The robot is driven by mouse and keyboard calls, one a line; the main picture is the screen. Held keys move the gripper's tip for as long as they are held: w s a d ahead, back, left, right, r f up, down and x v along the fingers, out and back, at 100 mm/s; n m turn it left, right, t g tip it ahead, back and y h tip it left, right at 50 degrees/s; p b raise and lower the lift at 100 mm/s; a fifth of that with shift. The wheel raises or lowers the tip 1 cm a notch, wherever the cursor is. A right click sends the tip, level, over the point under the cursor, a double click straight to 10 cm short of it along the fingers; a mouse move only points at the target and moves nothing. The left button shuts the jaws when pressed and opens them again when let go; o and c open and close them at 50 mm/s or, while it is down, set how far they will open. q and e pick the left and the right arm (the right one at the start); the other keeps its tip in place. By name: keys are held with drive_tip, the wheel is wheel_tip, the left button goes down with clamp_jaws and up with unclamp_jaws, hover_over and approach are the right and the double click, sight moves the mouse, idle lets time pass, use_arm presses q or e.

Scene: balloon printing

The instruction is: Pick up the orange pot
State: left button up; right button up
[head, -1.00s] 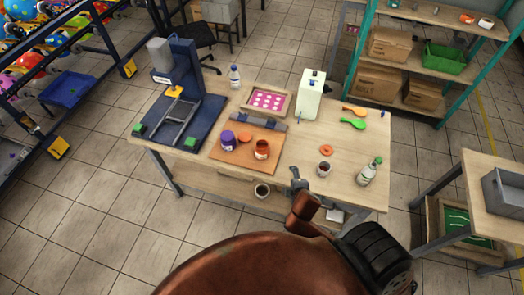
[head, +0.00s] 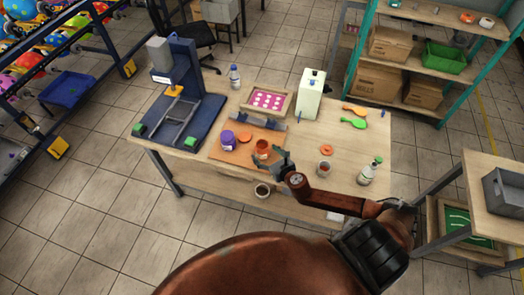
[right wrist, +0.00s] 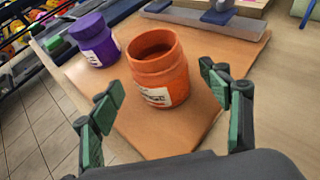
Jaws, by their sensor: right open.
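The orange pot (head: 262,148) stands upright and without a lid on the brown board (head: 226,153) near the table's front edge. In the right wrist view the pot (right wrist: 159,75) has a white label and lies ahead, between the two fingers. My right gripper (head: 275,163) is open and close to the pot's front right side; its green-padded fingers (right wrist: 165,120) show wide apart with nothing between the tips. My left gripper is not in view.
A blue press frame (head: 182,100) stands at left.

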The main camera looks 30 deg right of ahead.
sight(259, 146)
drive_tip(key=x, duration=0.3)
drive_tip(key=shift+w+d+f, duration=0.1)
drive_tip(key=shift+w, duration=0.15)
drive_tip(key=c, duration=1.4)
